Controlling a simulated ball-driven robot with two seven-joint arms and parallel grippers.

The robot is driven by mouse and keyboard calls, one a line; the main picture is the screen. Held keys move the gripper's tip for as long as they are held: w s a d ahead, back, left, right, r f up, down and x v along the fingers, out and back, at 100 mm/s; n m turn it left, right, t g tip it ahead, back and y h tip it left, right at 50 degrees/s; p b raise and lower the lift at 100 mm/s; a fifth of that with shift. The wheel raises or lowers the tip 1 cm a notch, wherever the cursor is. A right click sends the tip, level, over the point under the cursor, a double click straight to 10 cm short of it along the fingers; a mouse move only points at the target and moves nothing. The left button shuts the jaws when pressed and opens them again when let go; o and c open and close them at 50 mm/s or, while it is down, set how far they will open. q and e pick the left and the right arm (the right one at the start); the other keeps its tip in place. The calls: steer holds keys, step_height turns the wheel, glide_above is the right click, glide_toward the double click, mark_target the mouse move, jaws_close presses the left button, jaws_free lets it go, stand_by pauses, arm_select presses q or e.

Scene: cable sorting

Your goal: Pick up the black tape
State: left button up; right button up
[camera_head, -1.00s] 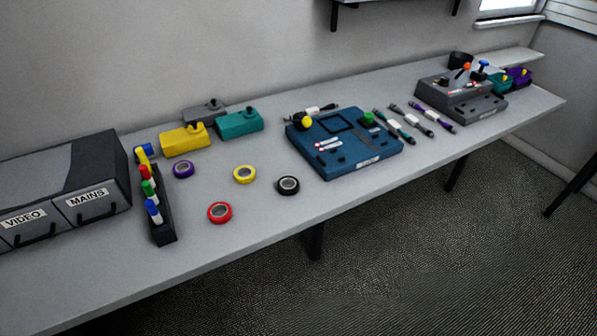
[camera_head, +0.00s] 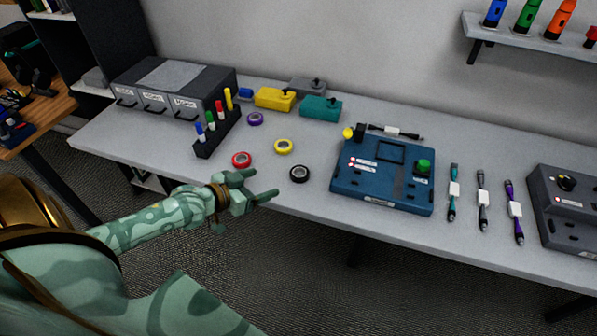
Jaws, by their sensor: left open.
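The black tape (camera_head: 299,174) is a small roll lying flat on the grey table, left of the blue device box. My left gripper (camera_head: 262,184) is open and empty. Its fingers point right toward the black tape, a short way to its left near the table's front edge. The fingers appear apart from the tape; their height above the table is hard to tell. My right gripper is not in view.
A red tape (camera_head: 241,160), a yellow tape (camera_head: 283,147) and a purple tape (camera_head: 255,119) lie nearby. A marker rack (camera_head: 208,146) stands left of them. The blue device box (camera_head: 383,184) is right of the black tape.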

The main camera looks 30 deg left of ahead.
arm_select(q)
steer(key=b, duration=0.3)
glide_toward(303, 171)
steer(key=shift+w+d, duration=0.3)
steer(key=shift+w, duration=0.3)
steer(key=x, duration=0.1)
steer(key=b+x, duration=0.1)
steer(key=x, duration=0.1)
steer(key=b+x, duration=0.1)
steer(key=x, duration=0.1)
steer(key=shift+f, duration=0.3)
steer(key=shift+w, duration=0.2)
steer(key=shift+s+r, duration=0.1)
steer(key=c, duration=1)
